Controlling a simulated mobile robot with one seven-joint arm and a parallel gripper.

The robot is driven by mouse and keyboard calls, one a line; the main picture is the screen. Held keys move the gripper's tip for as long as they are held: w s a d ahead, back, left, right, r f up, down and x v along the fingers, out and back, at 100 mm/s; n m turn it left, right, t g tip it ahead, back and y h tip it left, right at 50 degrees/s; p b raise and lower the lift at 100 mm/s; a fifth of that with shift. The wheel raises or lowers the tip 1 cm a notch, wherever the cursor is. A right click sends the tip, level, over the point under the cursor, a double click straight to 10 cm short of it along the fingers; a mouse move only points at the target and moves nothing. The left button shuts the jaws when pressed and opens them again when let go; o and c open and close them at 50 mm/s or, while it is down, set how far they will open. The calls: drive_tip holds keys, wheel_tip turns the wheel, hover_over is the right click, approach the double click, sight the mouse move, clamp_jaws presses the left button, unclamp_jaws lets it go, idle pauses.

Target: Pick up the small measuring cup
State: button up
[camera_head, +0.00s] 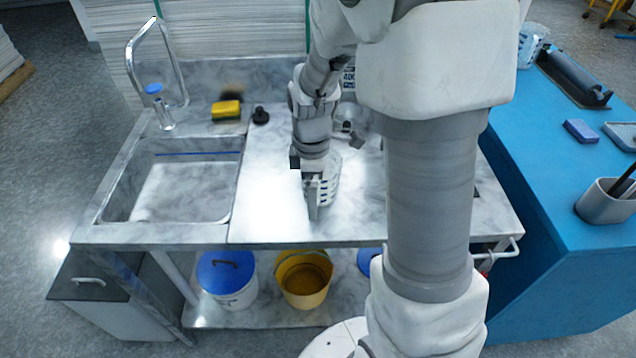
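A clear measuring cup with blue markings (331,183) stands on the marble counter, right by my gripper. My gripper (314,208) points down in front of it and to its left, hiding part of the cup. I cannot tell whether the fingers touch the cup or how far apart they are. Another clear vessel with blue markings (348,78) shows partly behind my arm at the back of the counter. A third one (530,45) stands on the blue table's far left corner. My arm hides part of the counter.
A sink (185,180) with a tall tap is on the left. A clear glass object (344,118) and a grey piece (358,140) are behind the cup. Buckets stand on the lower shelf.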

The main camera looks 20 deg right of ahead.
wheel_tip(320, 180, down, 2)
drive_tip(key=shift+f, duration=0.15)
clamp_jaws()
idle(0.5)
